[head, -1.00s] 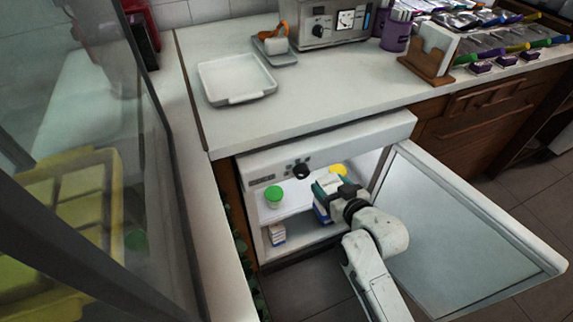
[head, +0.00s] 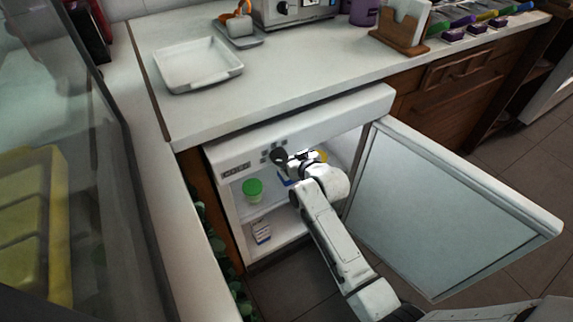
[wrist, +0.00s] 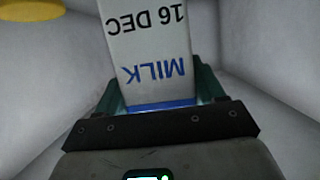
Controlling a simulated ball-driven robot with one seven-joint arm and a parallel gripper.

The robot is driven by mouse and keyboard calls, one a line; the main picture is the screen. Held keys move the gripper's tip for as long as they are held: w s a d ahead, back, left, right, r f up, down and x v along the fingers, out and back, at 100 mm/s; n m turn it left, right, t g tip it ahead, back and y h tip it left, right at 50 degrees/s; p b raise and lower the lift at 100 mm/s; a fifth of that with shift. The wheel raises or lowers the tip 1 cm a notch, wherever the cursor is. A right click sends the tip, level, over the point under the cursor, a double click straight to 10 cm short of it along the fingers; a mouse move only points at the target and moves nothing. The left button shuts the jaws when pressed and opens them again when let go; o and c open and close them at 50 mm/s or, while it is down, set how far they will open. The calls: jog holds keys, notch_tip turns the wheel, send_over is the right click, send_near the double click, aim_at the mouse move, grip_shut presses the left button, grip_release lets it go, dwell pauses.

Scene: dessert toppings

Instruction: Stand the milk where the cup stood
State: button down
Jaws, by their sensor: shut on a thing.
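The milk is a white carton (wrist: 150,35) with blue MILK lettering, a date and a blue band, upside down in the wrist view. My gripper (wrist: 158,90) is shut on it, with a dark green finger on each side. In the head view my gripper (head: 290,165) is at the mouth of the open fridge (head: 300,125). There my arm hides most of the carton; a bit of blue shows below the gripper.
A green-lidded jar (head: 252,189) stands on the fridge shelf, left of my gripper. A yellow lid (head: 320,156) is behind it. A small carton (head: 261,230) is below. The fridge door (head: 440,200) stands open on the right. A white tray (head: 198,65) lies on the counter.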

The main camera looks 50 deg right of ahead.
jog(key=shift+w+d+f+b, duration=0.1)
jog(key=shift+w+f+b, duration=0.15)
jog(key=shift+f, duration=0.55)
jog(key=shift+w+d+f+b, duration=0.1)
jog(key=shift+w+f+b, duration=0.15)
jog(key=shift+f, duration=0.5)
jog(key=shift+w+d+f+b, duration=0.1)
jog(key=shift+w+f+b, duration=0.15)
jog(key=shift+f, duration=0.55)
jog(key=shift+f, duration=0.2)
jog(key=shift+c, duration=0.6)
grip_release()
jog(key=shift+a, duration=0.1)
